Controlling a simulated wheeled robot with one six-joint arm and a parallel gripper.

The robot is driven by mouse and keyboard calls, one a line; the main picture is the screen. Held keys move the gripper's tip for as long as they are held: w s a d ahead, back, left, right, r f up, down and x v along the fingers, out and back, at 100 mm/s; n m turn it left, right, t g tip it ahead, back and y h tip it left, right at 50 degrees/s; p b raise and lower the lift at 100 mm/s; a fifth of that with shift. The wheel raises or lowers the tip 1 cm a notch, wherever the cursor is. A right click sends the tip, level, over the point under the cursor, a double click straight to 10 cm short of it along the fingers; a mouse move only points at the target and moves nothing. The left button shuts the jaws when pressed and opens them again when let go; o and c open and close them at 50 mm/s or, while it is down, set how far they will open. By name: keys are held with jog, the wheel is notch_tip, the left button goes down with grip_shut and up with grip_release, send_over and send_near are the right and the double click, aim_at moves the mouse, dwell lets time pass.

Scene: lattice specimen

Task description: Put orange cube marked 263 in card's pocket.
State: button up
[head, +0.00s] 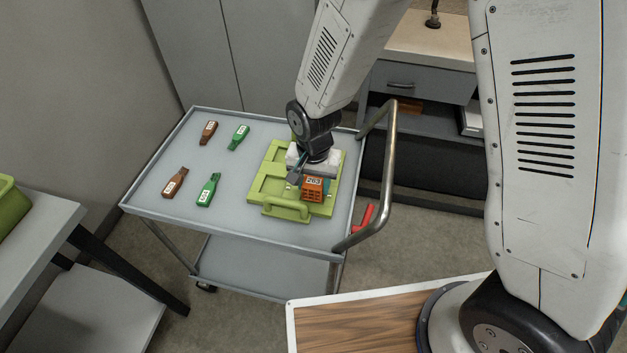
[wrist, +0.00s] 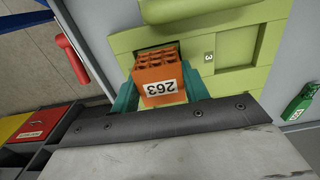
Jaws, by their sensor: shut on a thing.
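The orange lattice cube marked 263 (head: 313,188) is in my gripper (head: 314,186), between its two teal fingers. In the wrist view the cube (wrist: 159,82) shows its open lattice and its white label, upside down, with my fingertips (wrist: 160,88) on either side. The light green card (head: 264,186) lies on the cart top, with recessed pockets and a handle at its front. The cube is over the right front part of the card. In the wrist view the card (wrist: 240,83) shows a mark 3, and the cube covers much of a pocket. I cannot tell whether the cube is inside it.
The grey cart (head: 153,190) also carries two brown tags (head: 175,183) and two green tags (head: 208,190) on its left. A metal push handle (head: 388,180) rises on the right. A red handle (head: 362,217) is beside it. Clear cart top lies between tags and card.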

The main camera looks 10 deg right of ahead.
aim_at(314, 182)
jog(key=shift+f, duration=0.5)
dwell(0.4)
jog(key=o, duration=1.5)
jog(key=shift+c, duration=0.2)
jog(key=shift+r, duration=0.15)
jog(key=shift+r, duration=2.4)
notch_tip(314, 182, up, 8)
